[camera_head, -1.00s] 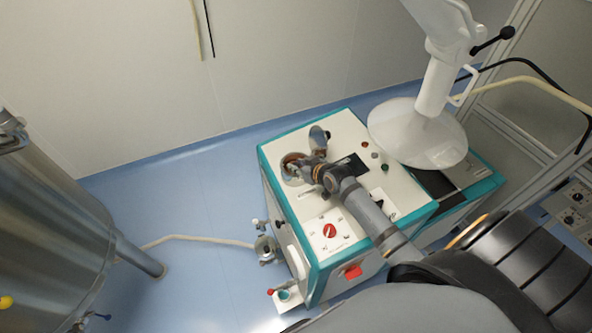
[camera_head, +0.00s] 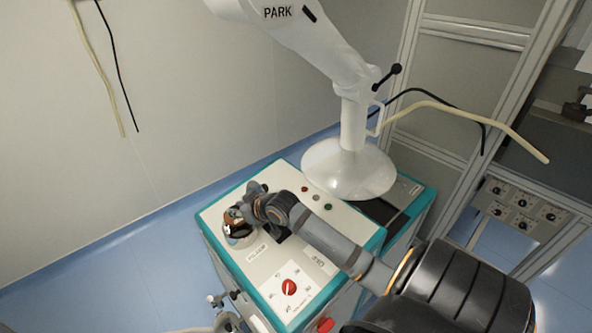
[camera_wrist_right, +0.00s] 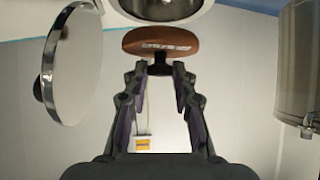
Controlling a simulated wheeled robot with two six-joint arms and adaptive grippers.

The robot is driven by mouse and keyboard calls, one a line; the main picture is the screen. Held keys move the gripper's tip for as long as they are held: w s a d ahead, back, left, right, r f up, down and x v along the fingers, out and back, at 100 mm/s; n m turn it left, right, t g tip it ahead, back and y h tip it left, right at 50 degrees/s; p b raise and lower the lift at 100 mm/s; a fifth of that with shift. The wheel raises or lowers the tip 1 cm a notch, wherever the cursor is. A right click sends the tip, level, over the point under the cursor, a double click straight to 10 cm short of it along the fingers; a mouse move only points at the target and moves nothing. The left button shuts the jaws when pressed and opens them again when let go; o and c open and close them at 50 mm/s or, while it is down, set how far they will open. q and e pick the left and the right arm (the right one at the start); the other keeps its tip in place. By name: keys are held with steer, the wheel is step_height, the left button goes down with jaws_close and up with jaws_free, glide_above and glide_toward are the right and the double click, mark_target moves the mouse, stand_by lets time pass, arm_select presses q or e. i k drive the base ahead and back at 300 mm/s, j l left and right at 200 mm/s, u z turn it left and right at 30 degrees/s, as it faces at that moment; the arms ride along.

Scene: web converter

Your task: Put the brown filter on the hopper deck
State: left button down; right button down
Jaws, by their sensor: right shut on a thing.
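The brown filter (camera_wrist_right: 160,43) is a flat brown disc with a dark knob, seen edge-on in the right wrist view. My right gripper (camera_wrist_right: 160,72) is shut on that knob. In the head view the right gripper (camera_head: 254,207) is over the back left of the white hopper deck (camera_head: 262,263). Part of the brown filter (camera_head: 233,216) shows beside the fingers at a round opening. A steel bowl-like opening (camera_wrist_right: 165,8) lies just beyond the filter in the wrist view. I cannot tell whether they touch. My left gripper is not in view.
A white round lid (camera_wrist_right: 75,65) with a dark knob stands left of the filter in the wrist view. A red switch (camera_head: 289,287) and small buttons sit on the deck. A metal frame (camera_head: 440,140) stands at right.

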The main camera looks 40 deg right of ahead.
mark_target(379, 212)
steer(key=k+l, duration=0.2)
steer(key=k, duration=0.2)
steer(key=k+l, duration=0.2)
steer(key=k, duration=0.2)
steer(key=k+l, duration=0.1)
steer(key=l, duration=0.45)
steer(key=k+l, duration=0.1)
steer(key=l, duration=1.05)
steer(key=i+l+z, duration=0.1)
steer(key=l, duration=0.3)
steer(key=i+l+z, duration=0.1)
steer(key=i+l, duration=0.15)
steer(key=l, duration=0.1)
